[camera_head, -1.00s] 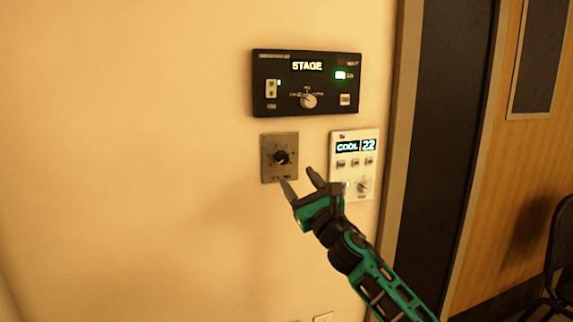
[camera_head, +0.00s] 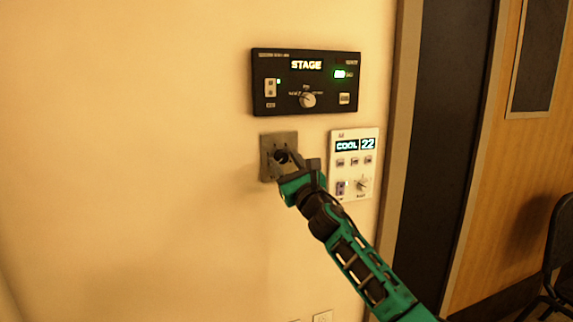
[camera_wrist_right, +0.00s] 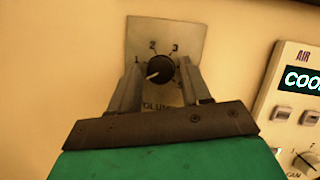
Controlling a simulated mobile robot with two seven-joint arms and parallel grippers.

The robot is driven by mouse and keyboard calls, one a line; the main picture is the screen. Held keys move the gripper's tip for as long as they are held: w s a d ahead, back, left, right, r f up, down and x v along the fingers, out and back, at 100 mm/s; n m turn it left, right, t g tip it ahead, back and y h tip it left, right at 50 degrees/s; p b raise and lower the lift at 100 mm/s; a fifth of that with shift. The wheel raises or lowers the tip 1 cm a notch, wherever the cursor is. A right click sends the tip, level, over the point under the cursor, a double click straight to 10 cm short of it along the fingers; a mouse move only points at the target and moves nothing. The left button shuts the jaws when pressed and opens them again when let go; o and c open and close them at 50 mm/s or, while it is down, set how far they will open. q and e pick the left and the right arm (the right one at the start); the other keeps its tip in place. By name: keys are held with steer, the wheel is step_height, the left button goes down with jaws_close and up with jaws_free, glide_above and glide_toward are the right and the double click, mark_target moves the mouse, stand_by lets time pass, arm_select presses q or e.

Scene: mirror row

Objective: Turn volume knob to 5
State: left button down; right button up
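The volume knob (camera_wrist_right: 160,69) is a round black dial on a grey metal plate (camera_wrist_right: 192,35), with a printed number scale around it. In the right wrist view its white mark points to the lower left, just below the 1. In the head view the knob (camera_head: 281,156) is partly covered by my right gripper (camera_head: 287,161). The right gripper (camera_wrist_right: 160,78) is open, with one finger on each side of the knob. Small gaps seem to show between the fingers and the knob; contact is not clear. My left gripper is in neither view.
A black panel (camera_head: 262,95) reading STAGE is mounted above the plate. A white thermostat panel (camera_head: 372,190) reading COOL 22 is close on the right, near my right gripper. A door frame (camera_head: 398,120) stands further right. The wall on the left is bare.

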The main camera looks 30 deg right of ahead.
steer(key=c, duration=0.8)
steer(key=shift+f+m, duration=0.1)
steer(key=shift+m, duration=0.2)
